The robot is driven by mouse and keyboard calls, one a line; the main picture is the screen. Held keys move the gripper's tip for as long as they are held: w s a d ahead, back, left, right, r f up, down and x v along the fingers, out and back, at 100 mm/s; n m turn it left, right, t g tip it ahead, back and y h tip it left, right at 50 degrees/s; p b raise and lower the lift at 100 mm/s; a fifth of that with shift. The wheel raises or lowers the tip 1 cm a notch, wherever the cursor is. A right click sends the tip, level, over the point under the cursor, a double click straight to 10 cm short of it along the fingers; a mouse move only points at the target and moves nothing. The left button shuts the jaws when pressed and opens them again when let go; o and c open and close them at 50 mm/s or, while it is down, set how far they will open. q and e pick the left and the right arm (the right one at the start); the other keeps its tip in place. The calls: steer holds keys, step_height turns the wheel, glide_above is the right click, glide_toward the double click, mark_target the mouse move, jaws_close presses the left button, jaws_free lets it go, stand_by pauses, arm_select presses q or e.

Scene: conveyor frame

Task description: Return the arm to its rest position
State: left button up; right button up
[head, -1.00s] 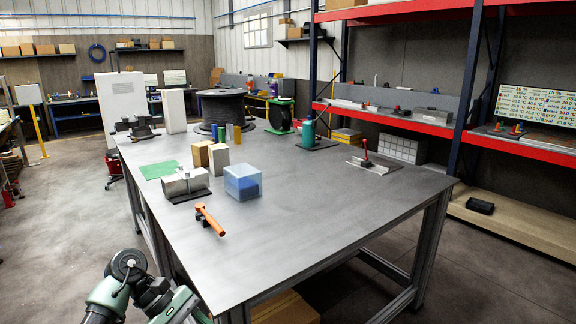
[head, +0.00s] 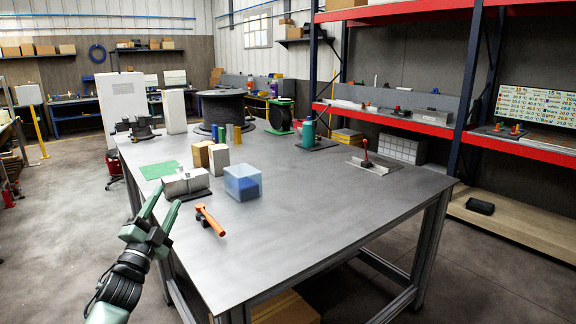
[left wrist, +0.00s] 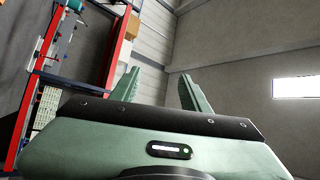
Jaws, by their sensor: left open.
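My left gripper (head: 163,207) is at the left edge of the grey table (head: 310,220) in the head view, its fingers spread apart and pointing up. Nothing is between the fingers. It is left of the orange-handled hammer (head: 209,219) and just in front of the grey metal blocks (head: 186,182), without visible contact. In the left wrist view the two open fingers (left wrist: 158,90) point toward the upper wall and ceiling, with no object between them. My right gripper is not in view.
The middle and front right of the table are clear. Red shelving (head: 412,125) stands behind on the right.

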arm_select(q)
steer(key=w+a+f+n+g+y, duration=0.3)
steer(key=a+f+n+g+y, duration=0.15)
steer(key=f+n, duration=0.6)
step_height(320, 180, down, 12)
steer(key=s+n+g, duration=0.2)
steer(key=s, duration=0.1)
steer(key=s+d+f+g, duration=0.15)
steer(key=s+f, duration=0.25)
steer(key=f, duration=0.5)
steer(key=s+d+f+g, duration=0.1)
steer(key=s+f+g, duration=0.1)
steer(key=s+f, duration=0.5)
steer(key=s+d+f+g, duration=0.1)
steer(key=s+f, duration=0.1)
steer(key=f, duration=0.9)
steer(key=s+d+f+g, duration=0.2)
steer(key=s+f+g, duration=0.1)
steer(key=s+f, duration=0.85)
steer(key=s+d+f+g, duration=0.25)
steer(key=s+f, duration=0.55)
steer(key=s, duration=0.6)
steer(key=s+d+f+g, duration=0.1)
steer(key=s+f, duration=0.3)
steer(key=s, duration=1)
steer(key=s+d+f+g, duration=0.2)
steer(key=s+f+g, duration=0.2)
steer(key=s, duration=1)
steer(key=shift+d, duration=0.2)
